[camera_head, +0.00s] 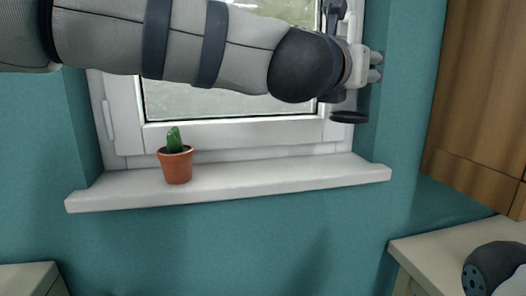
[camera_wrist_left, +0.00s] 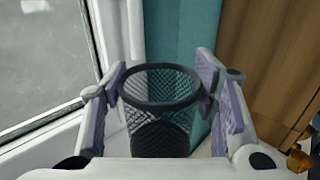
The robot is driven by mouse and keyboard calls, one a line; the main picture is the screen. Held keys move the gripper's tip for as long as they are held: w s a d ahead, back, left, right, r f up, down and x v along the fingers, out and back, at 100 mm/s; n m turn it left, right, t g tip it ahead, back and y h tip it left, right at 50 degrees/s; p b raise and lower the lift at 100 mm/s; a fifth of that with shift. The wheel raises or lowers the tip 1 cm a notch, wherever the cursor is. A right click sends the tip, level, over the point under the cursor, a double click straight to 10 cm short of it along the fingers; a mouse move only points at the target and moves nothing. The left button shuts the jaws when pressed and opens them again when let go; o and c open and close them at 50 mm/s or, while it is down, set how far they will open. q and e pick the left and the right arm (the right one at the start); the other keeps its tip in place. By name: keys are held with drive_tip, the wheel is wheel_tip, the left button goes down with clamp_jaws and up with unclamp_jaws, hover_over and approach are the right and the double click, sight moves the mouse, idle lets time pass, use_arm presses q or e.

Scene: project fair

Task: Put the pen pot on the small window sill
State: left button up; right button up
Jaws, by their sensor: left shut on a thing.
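The pen pot (camera_wrist_left: 160,125) is a black wire-mesh cup, seen open-topped and apparently empty in the left wrist view. My left gripper (camera_wrist_left: 162,88) is shut on it, with one finger pad on each side near its rim. In the head view the left gripper (camera_head: 368,70) is at the right side of the window, and a dark round part of the pot (camera_head: 349,117) shows below it. The arm hides most of the pot there. The white window sill (camera_head: 270,183) lies lower in the picture, with a visible gap below the pot. My right gripper is out of view.
A small cactus in a terracotta pot (camera_head: 177,165) stands on the left part of the sill. The sill's middle and right are clear. A wooden cabinet (camera_head: 480,110) is at the right. Pale furniture tops (camera_head: 430,250) show at both lower corners.

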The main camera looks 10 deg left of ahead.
use_arm(q)
drive_tip(key=w+a+f, duration=0.2)
drive_tip(key=a+f, duration=0.1)
drive_tip(key=f, duration=0.1)
drive_tip(key=w+a+f+b, duration=0.1)
drive_tip(key=w+a+f, duration=0.1)
drive_tip(key=a+f, duration=0.1)
drive_tip(key=w+a+f, duration=0.2)
drive_tip(key=a+f, duration=0.2)
drive_tip(key=shift+w+f, duration=0.2)
drive_tip(key=shift+f, duration=0.45)
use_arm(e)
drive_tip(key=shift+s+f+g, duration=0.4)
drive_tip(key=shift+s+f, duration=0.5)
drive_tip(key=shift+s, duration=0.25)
use_arm(q)
drive_tip(key=shift+f, duration=0.2)
drive_tip(key=o, duration=0.9)
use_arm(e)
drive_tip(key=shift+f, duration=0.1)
